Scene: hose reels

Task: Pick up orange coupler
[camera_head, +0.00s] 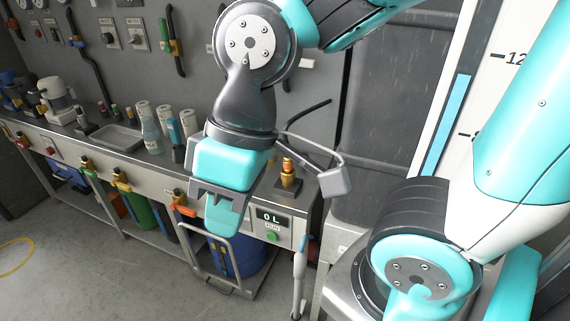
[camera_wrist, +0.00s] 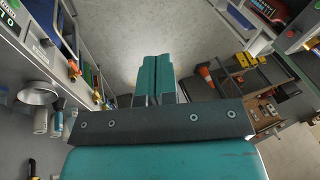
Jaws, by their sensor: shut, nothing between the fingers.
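My gripper (camera_head: 222,228) hangs in front of the workbench in the head view. In the wrist view its two teal fingers (camera_wrist: 157,62) are together and hold nothing. An orange-ended coupler (camera_head: 184,209) with a brass body hangs at the bench's front edge, left of my gripper and apart from it. A small orange-and-yellow fitting (camera_head: 287,170) stands upright on a black block on the benchtop, right of my gripper.
The steel bench (camera_head: 150,172) carries bottles and a tray (camera_head: 116,138). Other couplers (camera_head: 121,181) line its front edge. Blue and green containers stand below.

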